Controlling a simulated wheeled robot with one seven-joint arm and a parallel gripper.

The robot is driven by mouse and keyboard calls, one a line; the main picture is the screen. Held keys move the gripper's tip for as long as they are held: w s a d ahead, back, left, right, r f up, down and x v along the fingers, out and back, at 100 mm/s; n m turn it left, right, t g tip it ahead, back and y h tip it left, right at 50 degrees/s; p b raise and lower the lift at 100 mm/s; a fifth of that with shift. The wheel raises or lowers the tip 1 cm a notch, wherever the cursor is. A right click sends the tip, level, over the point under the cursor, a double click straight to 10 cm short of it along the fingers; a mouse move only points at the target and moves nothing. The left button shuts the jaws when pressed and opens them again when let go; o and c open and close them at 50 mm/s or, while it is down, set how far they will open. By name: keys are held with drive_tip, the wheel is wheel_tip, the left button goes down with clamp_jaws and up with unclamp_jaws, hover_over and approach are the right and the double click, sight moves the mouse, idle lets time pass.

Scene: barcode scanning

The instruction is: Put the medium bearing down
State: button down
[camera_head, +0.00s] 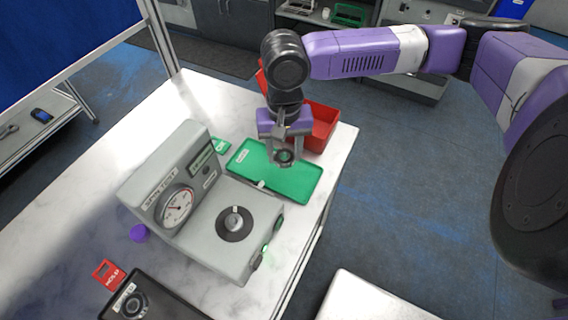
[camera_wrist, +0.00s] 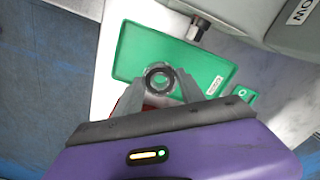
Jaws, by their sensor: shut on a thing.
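My gripper (camera_head: 285,154) is shut on the medium bearing, a dark metal ring (camera_head: 284,157), above the green tray (camera_head: 302,186). In the wrist view the bearing (camera_wrist: 159,77) sits between the two fingertips (camera_wrist: 160,84), with the green tray (camera_wrist: 140,45) behind it. The tray looks empty apart from a white label near one edge. I cannot tell exactly how high the bearing is above it.
A grey spin-test machine (camera_head: 190,190) with a dial and round spindle stands left of and in front of the tray. A red bin (camera_head: 322,127) is behind the tray. A dark device (camera_head: 150,297) and a red tag (camera_head: 108,273) lie at the front left.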

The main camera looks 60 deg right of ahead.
sight(284, 173)
drive_tip(key=shift+f, duration=2.95)
drive_tip(key=shift+f, duration=0.15)
drive_tip(key=c, duration=0.7)
unclamp_jaws()
wheel_tip(284, 173, up, 12)
drive_tip(key=shift+r, duration=0.2)
